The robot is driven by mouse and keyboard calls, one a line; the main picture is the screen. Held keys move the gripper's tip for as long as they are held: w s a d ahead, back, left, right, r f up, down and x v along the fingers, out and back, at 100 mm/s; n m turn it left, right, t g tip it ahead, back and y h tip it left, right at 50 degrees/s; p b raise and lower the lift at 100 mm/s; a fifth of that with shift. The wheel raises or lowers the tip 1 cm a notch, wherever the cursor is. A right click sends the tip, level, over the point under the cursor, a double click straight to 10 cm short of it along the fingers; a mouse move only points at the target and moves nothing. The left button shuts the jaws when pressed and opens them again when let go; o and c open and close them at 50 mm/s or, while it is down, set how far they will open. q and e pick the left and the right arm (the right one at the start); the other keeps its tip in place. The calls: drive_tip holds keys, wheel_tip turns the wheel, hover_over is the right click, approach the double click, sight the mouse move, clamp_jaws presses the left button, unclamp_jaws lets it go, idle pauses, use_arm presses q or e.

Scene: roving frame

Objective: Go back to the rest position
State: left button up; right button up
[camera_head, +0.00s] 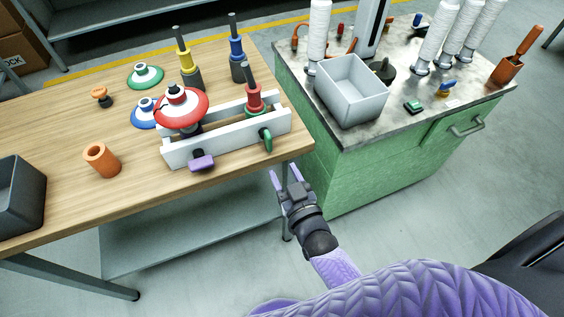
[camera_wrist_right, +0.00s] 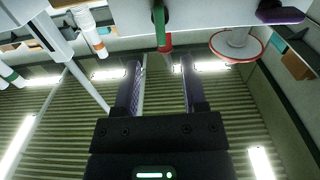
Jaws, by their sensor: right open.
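My right gripper (camera_head: 284,181) is open and empty, held in front of the wooden table's front right corner, clear of the furniture. In the right wrist view the same gripper (camera_wrist_right: 160,88) shows its two dark fingers apart with nothing between them. The white rack (camera_head: 228,137) on the table holds a red-and-white disc piece (camera_head: 181,107) and a red piece with a dark stem (camera_head: 254,97). A purple knob (camera_head: 202,163) and a green knob (camera_head: 267,139) are at its front. My left gripper is in neither view.
The wooden table (camera_head: 60,205) bears an orange cup (camera_head: 101,159), a dark bin (camera_head: 18,196) and yellow and blue tools. The green cabinet (camera_head: 385,170) to the right carries a grey bin (camera_head: 351,90) and white spools. The floor in front of the cabinet is open.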

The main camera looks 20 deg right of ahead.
drive_tip(key=s+f+n+g+b, duration=0.1)
drive_tip(key=s+f+g, duration=0.9)
drive_tip(key=f, duration=0.8)
drive_tip(key=s+d+f+g, duration=0.1)
drive_tip(key=s+f+g, duration=0.1)
drive_tip(key=s, duration=0.6)
drive_tip(key=s+d+f+g, duration=0.2)
drive_tip(key=s+f+g, duration=0.1)
drive_tip(key=s, duration=0.5)
drive_tip(key=s+d+f+n+g+b, duration=0.1)
drive_tip(key=s+f, duration=0.3)
drive_tip(key=s, duration=0.4)
drive_tip(key=shift+d+g+h, duration=0.3)
drive_tip(key=shift+g+h, duration=0.1)
drive_tip(key=shift+g, duration=0.3)
